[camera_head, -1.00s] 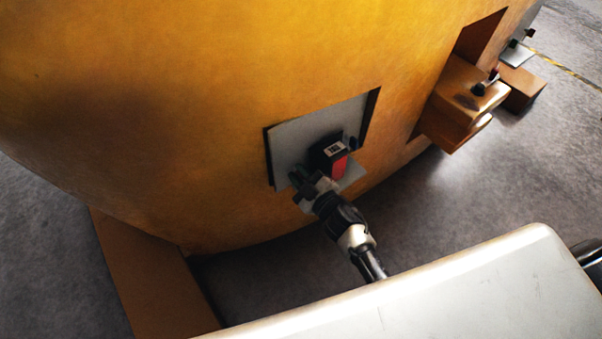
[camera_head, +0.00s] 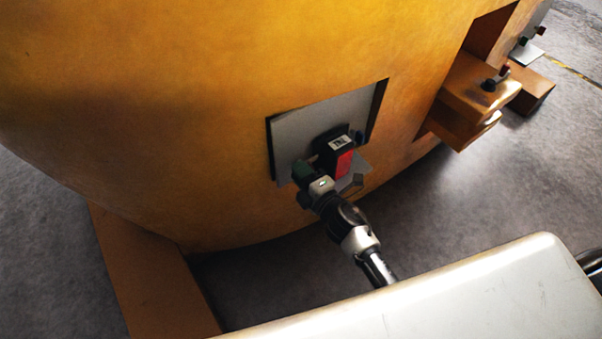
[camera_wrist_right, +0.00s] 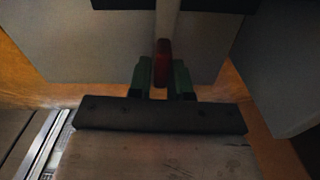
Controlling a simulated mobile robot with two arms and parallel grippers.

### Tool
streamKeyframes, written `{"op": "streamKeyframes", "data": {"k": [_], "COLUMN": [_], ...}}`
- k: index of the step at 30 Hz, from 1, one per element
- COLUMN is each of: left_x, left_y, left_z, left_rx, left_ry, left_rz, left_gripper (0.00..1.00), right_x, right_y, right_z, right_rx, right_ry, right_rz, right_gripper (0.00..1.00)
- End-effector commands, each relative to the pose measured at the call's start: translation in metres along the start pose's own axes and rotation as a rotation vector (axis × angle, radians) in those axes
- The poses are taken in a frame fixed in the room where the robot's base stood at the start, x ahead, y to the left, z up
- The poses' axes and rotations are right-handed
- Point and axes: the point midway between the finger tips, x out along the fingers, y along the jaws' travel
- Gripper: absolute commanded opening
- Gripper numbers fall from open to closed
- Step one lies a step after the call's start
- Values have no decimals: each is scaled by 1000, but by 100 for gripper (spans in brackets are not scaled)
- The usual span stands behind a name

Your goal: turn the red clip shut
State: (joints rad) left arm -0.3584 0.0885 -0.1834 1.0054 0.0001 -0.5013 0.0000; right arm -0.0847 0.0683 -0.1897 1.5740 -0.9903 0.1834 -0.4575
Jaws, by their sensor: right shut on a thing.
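The red clip (camera_wrist_right: 163,58) shows in the right wrist view as a small dark red piece at the end of a pale bar. My right gripper (camera_wrist_right: 160,72) has its two green fingers shut on it, one on each side. In the head view my right gripper (camera_head: 303,172) is at the lower left of a grey plate (camera_head: 290,128) set in a recess of the yellow casting. The clip itself is hidden there by the gripper. My left gripper is not in view.
A black box with a red side (camera_head: 338,155) stands out from the plate, close beside my right gripper. The large yellow casting (camera_head: 180,110) fills the upper left. A brown block (camera_head: 475,95) juts out at the right.

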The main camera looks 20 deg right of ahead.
Motion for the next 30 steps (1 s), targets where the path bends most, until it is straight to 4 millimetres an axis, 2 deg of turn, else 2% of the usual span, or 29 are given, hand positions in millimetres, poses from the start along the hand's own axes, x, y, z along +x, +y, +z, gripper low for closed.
{"op": "streamKeyframes", "data": {"k": [8,23,24,27,30], "left_x": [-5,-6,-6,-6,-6], "left_y": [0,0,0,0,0], "left_z": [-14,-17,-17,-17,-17], "left_rx": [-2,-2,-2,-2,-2], "left_ry": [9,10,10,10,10], "left_rz": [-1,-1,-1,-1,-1], "left_gripper": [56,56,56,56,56], "right_x": [-1,-1,-1,0,0], "right_y": [-3,-3,-3,-3,-3], "right_z": [0,0,0,0,0], "right_rx": [-82,-97,-97,-96,-95], "right_ry": [0,0,0,0,0], "right_rz": [-3,-4,-4,-3,-2], "right_gripper": [0,0,25,38,38]}}
